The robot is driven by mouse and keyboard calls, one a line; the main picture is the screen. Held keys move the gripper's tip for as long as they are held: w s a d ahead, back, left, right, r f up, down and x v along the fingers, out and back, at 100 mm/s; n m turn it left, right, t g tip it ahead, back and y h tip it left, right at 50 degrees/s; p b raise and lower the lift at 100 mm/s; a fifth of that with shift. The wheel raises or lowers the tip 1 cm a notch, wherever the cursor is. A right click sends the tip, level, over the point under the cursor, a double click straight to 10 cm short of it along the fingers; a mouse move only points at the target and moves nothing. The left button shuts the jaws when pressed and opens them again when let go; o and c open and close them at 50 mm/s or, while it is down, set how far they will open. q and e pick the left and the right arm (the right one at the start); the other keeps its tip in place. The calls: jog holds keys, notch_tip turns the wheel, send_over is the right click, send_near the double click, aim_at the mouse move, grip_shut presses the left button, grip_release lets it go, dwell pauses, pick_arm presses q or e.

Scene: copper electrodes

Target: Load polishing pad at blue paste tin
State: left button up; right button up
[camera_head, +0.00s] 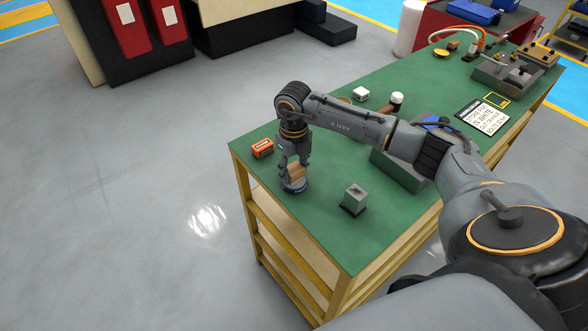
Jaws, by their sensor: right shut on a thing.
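My right gripper (294,168) is above the near left end of the green-topped table (321,220), pointing down. It is shut on a small tan block (297,172), which looks like the polishing pad. A dark blue round tin (294,187), which looks like the blue paste tin, sits on the table directly under the block. The block's lower end is at the tin's top; I cannot tell whether they touch. The fingers partly hide the block. My left gripper is not in view.
An orange box (262,148) lies left of the tin. A grey block on a dark base (354,199) stands to the right. A white cube (361,94), a white-capped bottle (397,99) and a printed sign (482,115) are farther back. The table's front left corner is bare.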

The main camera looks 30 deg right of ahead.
aim_at(292, 170)
jog(key=shift+r+p, duration=1.7)
jog(key=shift+r, duration=1.45)
jog(key=shift+a+n, duration=0.4)
jog(key=shift+n, duration=0.2)
jog(key=s+a+r+n+b, duration=0.1)
jog(key=s+a+n+b, duration=0.2)
jog(key=n, duration=1.4)
jog(key=s+a+r+n+b, duration=0.1)
jog(key=s+a+n+b, duration=0.2)
jog(key=s+a+n, duration=0.6)
jog(key=s+n, duration=0.3)
jog(key=n, duration=0.4)
jog(key=shift+a+r+n+b, duration=0.25)
jog(key=shift+r+n+b, duration=0.05)
jog(key=shift+r+n, duration=0.1)
